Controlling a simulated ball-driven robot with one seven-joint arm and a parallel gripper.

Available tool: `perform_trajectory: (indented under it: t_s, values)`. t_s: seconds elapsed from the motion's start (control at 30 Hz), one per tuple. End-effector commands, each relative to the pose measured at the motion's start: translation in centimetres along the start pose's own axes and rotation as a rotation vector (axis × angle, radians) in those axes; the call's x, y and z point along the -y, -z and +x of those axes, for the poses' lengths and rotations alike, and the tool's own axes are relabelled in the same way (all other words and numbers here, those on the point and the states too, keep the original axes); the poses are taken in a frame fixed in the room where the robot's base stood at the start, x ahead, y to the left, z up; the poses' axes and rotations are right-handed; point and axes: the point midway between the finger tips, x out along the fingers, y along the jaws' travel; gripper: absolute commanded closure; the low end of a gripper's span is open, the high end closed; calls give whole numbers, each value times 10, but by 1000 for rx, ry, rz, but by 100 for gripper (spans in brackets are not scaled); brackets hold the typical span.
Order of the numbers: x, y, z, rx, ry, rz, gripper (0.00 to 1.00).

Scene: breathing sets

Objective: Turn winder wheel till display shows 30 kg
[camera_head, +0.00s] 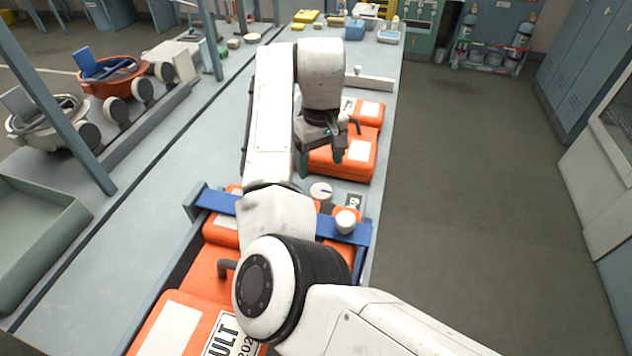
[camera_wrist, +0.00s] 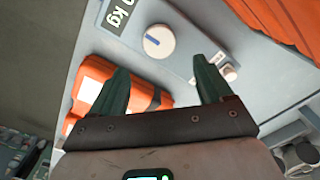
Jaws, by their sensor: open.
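A round white wheel with a blue mark across its face (camera_wrist: 159,41) sits on a pale grey panel. It also shows in the head view (camera_head: 321,191), just below my gripper. Beside it is a dark display (camera_wrist: 117,14) with pale characters. A "0" and "kg" are legible, but the top frame edge cuts it off, so the full number cannot be told. In the head view the display (camera_head: 353,203) is too small to read. My gripper (camera_wrist: 162,68) is open and empty. Its two dark green fingers are spread, apart from the wheel.
A blue bar (camera_head: 216,202) crosses the bench, with a white round knob (camera_head: 345,222) near its right end. Orange cases (camera_head: 341,163) lie beyond the panel, and more lie nearer me. A small pale knob (camera_wrist: 230,72) is on the panel. The floor at right is clear.

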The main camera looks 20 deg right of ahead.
Motion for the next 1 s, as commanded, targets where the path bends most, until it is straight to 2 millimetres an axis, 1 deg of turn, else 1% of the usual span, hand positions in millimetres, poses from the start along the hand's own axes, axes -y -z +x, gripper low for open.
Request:
perform_trajectory:
  t_s: [0.03, 0.2, 0.4, 0.6, 0.87, 1.0]
  values:
    - [0, -1, 9, 3, 1, -1, 21]
    - [0, -1, 40, 4, 1, 0, 21]
    - [0, 0, 68, 2, 1, -1, 21]
    - [0, 0, 79, 0, 0, 0, 21]
    - [0, 0, 80, 0, 0, 1, 21]
    - [0, 0, 80, 0, 0, 0, 34]
